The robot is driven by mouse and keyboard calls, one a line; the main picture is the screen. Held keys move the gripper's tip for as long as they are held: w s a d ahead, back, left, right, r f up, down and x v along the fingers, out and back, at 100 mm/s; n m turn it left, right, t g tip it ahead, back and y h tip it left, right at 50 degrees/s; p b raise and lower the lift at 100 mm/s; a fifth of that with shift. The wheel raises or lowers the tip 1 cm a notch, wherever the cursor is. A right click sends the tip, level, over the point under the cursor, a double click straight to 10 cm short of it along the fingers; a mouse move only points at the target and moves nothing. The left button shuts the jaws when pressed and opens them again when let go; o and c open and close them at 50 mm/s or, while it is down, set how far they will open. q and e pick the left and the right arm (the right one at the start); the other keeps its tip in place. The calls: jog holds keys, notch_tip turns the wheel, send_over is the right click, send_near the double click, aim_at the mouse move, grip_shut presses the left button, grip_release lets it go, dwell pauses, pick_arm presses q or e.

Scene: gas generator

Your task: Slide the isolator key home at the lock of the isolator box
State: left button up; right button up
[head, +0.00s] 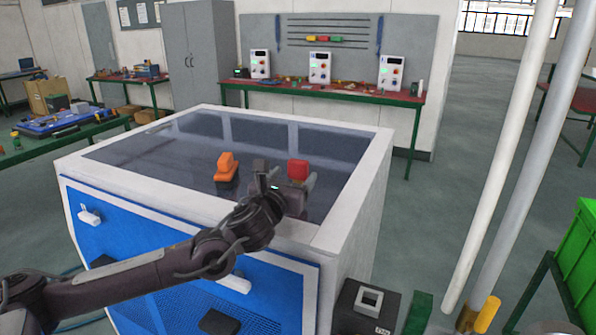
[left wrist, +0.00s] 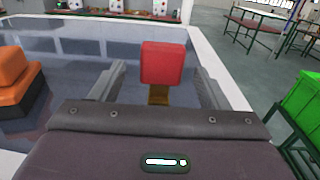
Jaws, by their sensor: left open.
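The isolator key with a red block head shows in the head view (head: 298,169) and the left wrist view (left wrist: 163,64); a short brass-coloured part shows below its head. My left gripper (head: 292,188) is open, its two fingers on either side of the key in the left wrist view (left wrist: 158,88), with gaps between fingers and head. The key is over the dark top of the blue and white generator housing; its lower end is hidden by my gripper. A dark box with a pale square frame (head: 368,300) stands at the lower right; I cannot tell whether it is the isolator box. My right gripper is not in view.
An orange block on a dark base (head: 227,167) stands on the housing top (head: 160,160), left of my gripper. Pale poles (head: 505,160) rise at the right, near a green crate (head: 580,255). A bench with control boxes (head: 320,68) is at the back.

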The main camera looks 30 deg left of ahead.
aim_at(296, 172)
pick_arm(q)
jog(key=w+p, duration=0.1)
jog(key=w, duration=0.2)
jog(key=shift+w+a, duration=0.15)
jog(key=shift+w, duration=0.1)
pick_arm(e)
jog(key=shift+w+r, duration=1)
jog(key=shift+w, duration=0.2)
pick_arm(q)
jog(key=c, duration=0.9)
jog(key=shift+c, duration=1)
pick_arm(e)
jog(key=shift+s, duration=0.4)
pick_arm(q)
jog(key=shift+r, duration=0.1)
